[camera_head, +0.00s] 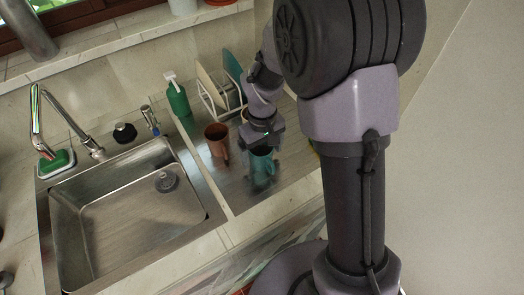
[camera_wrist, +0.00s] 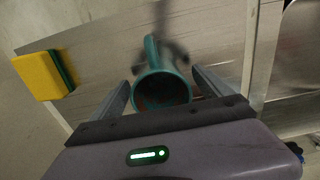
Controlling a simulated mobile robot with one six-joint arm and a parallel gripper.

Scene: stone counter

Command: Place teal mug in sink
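The teal mug (camera_head: 262,166) is on the metal drainboard (camera_head: 222,185) right of the sink, under my gripper (camera_head: 262,143). In the wrist view the teal mug (camera_wrist: 161,91) is seen from above, its handle pointing away, between the two fingers of my gripper (camera_wrist: 161,80). The fingers are apart, one on each side of the mug, with a small gap at each side. The steel sink (camera_head: 120,222) is empty, to the left of the mug; its edge shows at the right of the wrist view (camera_wrist: 277,60).
A brown mug (camera_head: 216,138) stands close to the left of the teal mug. Behind are a dish rack (camera_head: 215,95) with plates and a green soap bottle (camera_head: 178,100). A faucet (camera_head: 70,125) rises behind the sink. A yellow-green sponge (camera_wrist: 42,77) lies left in the wrist view.

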